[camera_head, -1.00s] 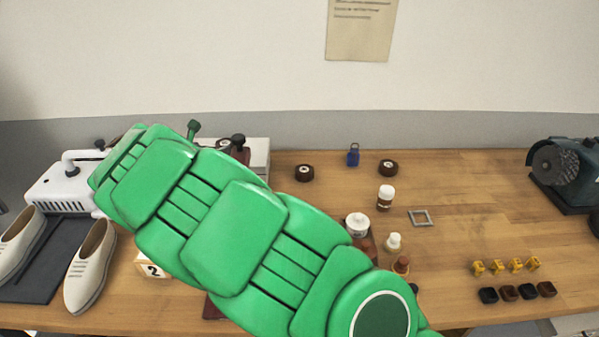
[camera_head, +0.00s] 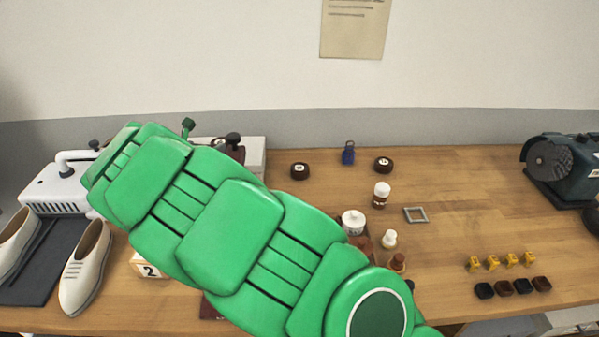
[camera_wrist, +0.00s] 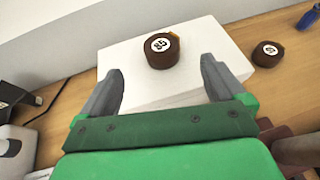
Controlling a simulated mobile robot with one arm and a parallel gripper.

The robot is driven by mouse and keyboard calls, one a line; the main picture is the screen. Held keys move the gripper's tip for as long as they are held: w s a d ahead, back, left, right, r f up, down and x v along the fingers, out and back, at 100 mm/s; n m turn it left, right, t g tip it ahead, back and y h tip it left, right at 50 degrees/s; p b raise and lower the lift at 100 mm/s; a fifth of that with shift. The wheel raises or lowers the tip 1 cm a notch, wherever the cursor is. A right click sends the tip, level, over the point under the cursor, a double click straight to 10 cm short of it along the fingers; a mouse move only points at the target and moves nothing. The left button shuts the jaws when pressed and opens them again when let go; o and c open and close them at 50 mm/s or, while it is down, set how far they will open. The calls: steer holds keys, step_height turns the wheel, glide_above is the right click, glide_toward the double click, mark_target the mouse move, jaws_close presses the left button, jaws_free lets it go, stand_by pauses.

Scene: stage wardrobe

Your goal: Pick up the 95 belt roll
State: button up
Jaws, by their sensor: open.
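A dark brown belt roll (camera_wrist: 162,50) with a round white label sits on a white box (camera_wrist: 130,58) in the wrist view. Its label looks like 95, seen tilted. My gripper (camera_wrist: 160,83) is open and empty, its two grey fingers over the box on either side, short of the roll. A second brown roll (camera_wrist: 267,54) lies on the wood to the right; its label is too small to read. In the head view my green arm hides most of the white box (camera_head: 256,156), and my fingers are hidden there.
Two rolls, left (camera_head: 300,171) and right (camera_head: 383,165), flank a blue padlock-shaped item (camera_head: 348,153). Bottles and jars (camera_head: 382,195) stand right of my arm. White shoes (camera_head: 85,268) and a white machine (camera_head: 60,190) are left, a grinder (camera_head: 565,165) right.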

step_height(320, 180, up, 11)
steer(key=m+g+y, duration=0.4)
steer(key=m+g, duration=0.5)
steer(key=m, duration=2.2)
glide_above(300, 168)
steer(key=s, duration=0.2)
steer(key=shift+s+a+f, duration=0.1)
steer(key=shift+a+f, duration=0.05)
steer(key=shift+f, duration=10.05)
steer(key=shift+w+d+f, duration=0.15)
steer(key=shift+w+f, duration=0.2)
steer(key=shift+f, duration=0.45)
steer(key=shift+w+d+f, duration=0.1)
steer(key=shift+w+f, duration=0.25)
steer(key=shift+f, duration=0.45)
steer(key=shift+x, duration=0.9)
steer(key=c, duration=1.2)
steer(key=shift+r, duration=1.45)
steer(key=shift+s+r, duration=0.15)
steer(key=shift+r, duration=0.2)
steer(key=s+d+r, duration=0.2)
steer(key=s+r, duration=0.7)
steer(key=s, duration=0.4)
steer(key=shift+s+r, duration=0.25)
steer(key=shift+s, duration=0.05)
